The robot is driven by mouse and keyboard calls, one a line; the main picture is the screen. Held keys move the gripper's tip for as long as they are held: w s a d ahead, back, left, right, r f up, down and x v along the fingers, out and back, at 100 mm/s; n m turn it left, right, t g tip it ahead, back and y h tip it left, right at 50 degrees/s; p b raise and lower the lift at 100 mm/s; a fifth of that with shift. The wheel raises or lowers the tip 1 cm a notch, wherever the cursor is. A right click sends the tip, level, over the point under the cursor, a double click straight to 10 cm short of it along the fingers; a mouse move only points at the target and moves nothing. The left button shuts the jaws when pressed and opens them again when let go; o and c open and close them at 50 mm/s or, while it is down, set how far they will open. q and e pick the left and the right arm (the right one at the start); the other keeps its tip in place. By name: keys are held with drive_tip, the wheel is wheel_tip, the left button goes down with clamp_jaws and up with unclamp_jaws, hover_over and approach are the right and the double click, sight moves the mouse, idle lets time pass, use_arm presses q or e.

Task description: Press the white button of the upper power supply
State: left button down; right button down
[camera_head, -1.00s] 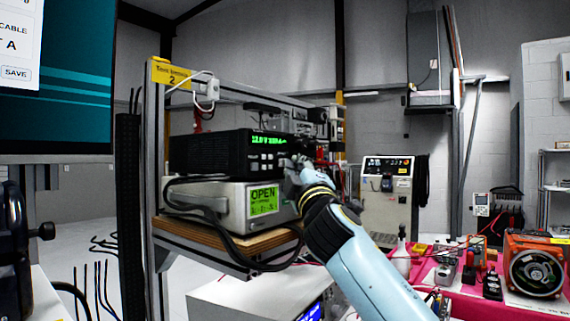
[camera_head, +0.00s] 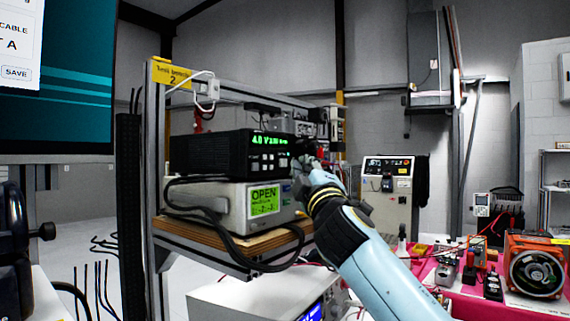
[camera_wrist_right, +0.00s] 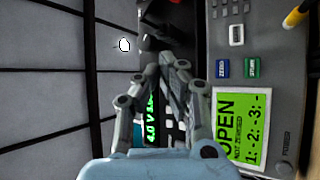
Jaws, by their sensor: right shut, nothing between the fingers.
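The upper power supply (camera_head: 208,153) is a black box with a green display and several small pale buttons on its front. In the right wrist view its display (camera_wrist_right: 153,118) appears turned sideways, partly behind my fingers. My right gripper (camera_head: 301,164) is shut and empty at the right end of the supply's front. In the right wrist view its fingertips (camera_wrist_right: 174,60) come together over the dark front panel. I cannot tell whether they touch it. I cannot pick out the white button for certain; the fingers hide part of the panel. My left gripper is not in view.
A grey meter (camera_head: 233,203) with a green OPEN screen sits directly under the supply on a wooden shelf (camera_head: 225,243). Black cables loop in front of it. A monitor (camera_head: 55,95) stands at left. A pink-covered table (camera_head: 455,300) with devices is at right.

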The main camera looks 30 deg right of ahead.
drive_tip(key=s, duration=0.1)
drive_tip(key=s+d, duration=0.1)
drive_tip(key=s, duration=0.1)
drive_tip(key=s+d, duration=0.1)
drive_tip(key=s, duration=0.1)
drive_tip(key=shift+w, duration=0.1)
idle(0.4)
